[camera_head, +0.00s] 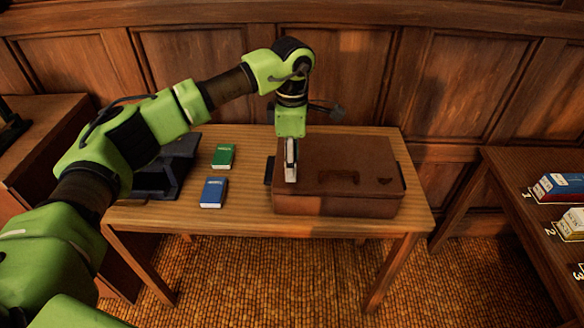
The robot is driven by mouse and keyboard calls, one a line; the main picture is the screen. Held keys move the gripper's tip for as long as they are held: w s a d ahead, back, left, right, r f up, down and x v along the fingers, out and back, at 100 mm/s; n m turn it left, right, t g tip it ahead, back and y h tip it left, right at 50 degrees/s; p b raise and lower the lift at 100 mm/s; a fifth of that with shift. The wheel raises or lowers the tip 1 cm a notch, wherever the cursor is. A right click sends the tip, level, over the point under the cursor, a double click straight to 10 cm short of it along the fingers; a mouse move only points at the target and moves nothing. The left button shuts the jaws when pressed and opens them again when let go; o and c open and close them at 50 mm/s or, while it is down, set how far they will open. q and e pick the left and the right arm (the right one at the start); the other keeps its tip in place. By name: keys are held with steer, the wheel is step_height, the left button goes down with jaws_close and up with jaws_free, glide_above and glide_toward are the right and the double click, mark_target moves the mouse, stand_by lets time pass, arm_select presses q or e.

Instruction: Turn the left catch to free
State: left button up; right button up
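A closed brown case (355,155) lies on the wooden table. A dark handle-shaped mark (338,177) shows near its front edge, with a small dark catch (385,181) to the right of it. My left gripper (290,175) points straight down over the left front part of the case, at or just above its top. The left catch does not show; the gripper covers the spot where it would lie. The fingers appear close together as a narrow strip, and I cannot tell whether they are open or shut. My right gripper is not in view.
A green box (223,157) and a blue box (213,192) lie on the table (245,215) left of the case. A dark stand (160,178) is at the table's left end. A side table at right holds boxes (558,188) beside numbered marks.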

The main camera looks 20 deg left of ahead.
arm_select(q)
step_height(320, 180, up, 9)
steer(key=shift+r, duration=0.15)
stand_by(0.5)
